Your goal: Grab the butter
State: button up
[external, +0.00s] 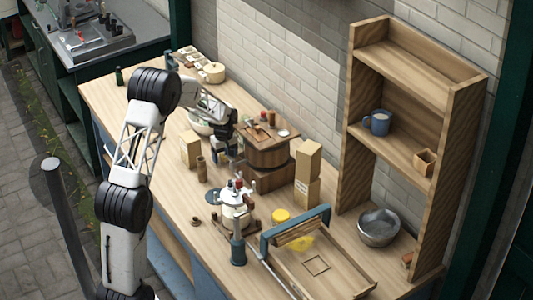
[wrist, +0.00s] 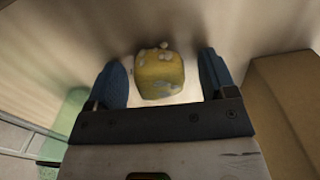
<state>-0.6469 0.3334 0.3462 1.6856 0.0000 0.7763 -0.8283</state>
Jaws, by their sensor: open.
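A yellow block with pale grey-white patches, which looks like the butter (wrist: 160,76), is in the wrist view. My gripper (wrist: 165,62) is open, with one blue finger on each side of the block. Small gaps show between the block and both fingers, and nothing is held. In the external view my gripper (external: 225,153) is low over the wooden worktop (external: 168,190), left of the wooden churn (external: 268,157). I cannot make out the block there; my gripper and nearby things seem to hide it.
A tan box (wrist: 282,92) stands close to the right finger. A greenish translucent thing (wrist: 68,118) is at the left. A tan block (external: 190,148) and a brown bottle (external: 201,170) stand near my gripper. A wooden shelf (external: 358,120) stands at the right.

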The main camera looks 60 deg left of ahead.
jog(key=shift+c, duration=0.2)
jog(key=c, duration=1)
jog(key=shift+o, duration=0.2)
jog(key=shift+r, duration=0.1)
notch_tip(320, 180, up, 18)
dwell(0.6)
